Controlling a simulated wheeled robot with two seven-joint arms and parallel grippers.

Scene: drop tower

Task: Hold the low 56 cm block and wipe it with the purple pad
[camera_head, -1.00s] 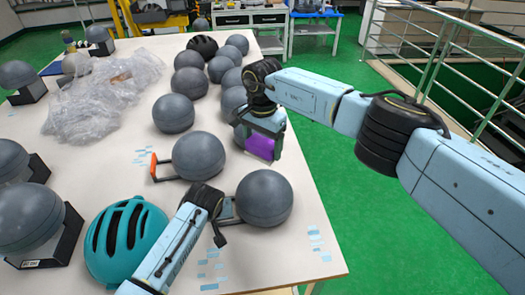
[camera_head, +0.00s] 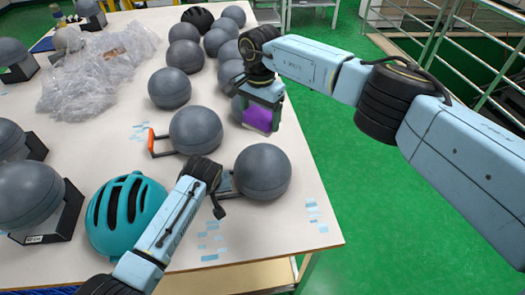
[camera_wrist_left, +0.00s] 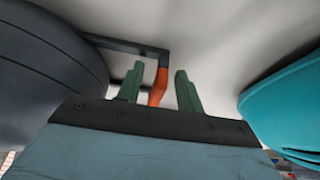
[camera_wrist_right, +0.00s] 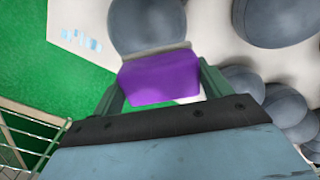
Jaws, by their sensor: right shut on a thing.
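A round grey block (camera_head: 262,172) sits near the table's front right; its dark handle bracket (camera_head: 226,183) points left. Size markings are not readable. My left gripper (camera_wrist_left: 160,72) is open at this handle, with fingers on either side of its orange grip (camera_wrist_left: 160,86). In the left wrist view the block (camera_wrist_left: 45,75) fills the left; in the head view my wrist hides the grip. My right gripper (camera_head: 262,104) is shut on the purple pad (camera_head: 257,119), above the table's right edge and beyond the block. The pad also fills the right wrist view's middle (camera_wrist_right: 160,78).
A teal helmet (camera_head: 125,214) lies just left of my left wrist. Another grey block (camera_head: 196,130) with an orange handle (camera_head: 151,141) stands behind. Several grey blocks and clear plastic wrap (camera_head: 95,70) cover the back. Green floor (camera_head: 400,215) is open at right.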

